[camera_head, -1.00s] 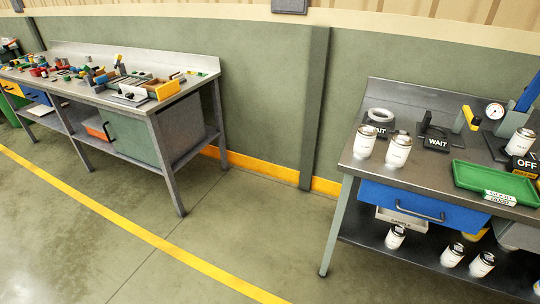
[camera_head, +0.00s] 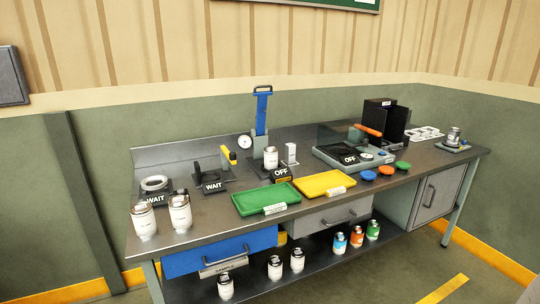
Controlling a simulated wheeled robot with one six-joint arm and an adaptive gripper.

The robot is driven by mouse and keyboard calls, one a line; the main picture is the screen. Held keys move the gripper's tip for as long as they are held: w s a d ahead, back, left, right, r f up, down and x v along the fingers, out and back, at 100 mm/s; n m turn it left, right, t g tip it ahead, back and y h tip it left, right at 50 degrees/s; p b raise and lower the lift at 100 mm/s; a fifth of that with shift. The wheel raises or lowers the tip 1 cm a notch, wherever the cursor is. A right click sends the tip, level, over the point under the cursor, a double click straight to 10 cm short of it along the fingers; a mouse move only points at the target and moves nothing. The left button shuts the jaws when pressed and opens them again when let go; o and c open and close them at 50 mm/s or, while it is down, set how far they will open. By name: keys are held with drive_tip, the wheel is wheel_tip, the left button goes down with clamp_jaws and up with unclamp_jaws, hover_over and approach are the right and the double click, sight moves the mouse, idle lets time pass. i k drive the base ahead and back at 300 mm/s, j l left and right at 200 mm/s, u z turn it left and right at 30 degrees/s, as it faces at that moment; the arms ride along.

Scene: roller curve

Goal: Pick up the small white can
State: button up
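Several white cans with dark tops are in view. Two stand upright side by side at the left end of the metal bench top, a left one (camera_head: 144,221) and a right one (camera_head: 180,212). A smaller-looking white can (camera_head: 270,158) stands at the foot of the blue-handled press (camera_head: 262,118), behind the OFF sign. Three more stand on the lower shelf: one at left (camera_head: 225,287), one in the middle (camera_head: 275,268) and one at right (camera_head: 297,260). I cannot tell for sure which is the small one. My gripper is not in view.
On the bench are WAIT signs (camera_head: 156,199), a green tray (camera_head: 266,199), a yellow tray (camera_head: 324,184), a grey machine (camera_head: 352,151) and coloured discs (camera_head: 386,171). Blue, orange and green-banded cans (camera_head: 357,237) stand below. A blue drawer (camera_head: 218,252) is shut. Floor shows at lower right.

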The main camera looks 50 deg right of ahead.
sight(271, 153)
drive_tip(key=z, duration=1.05)
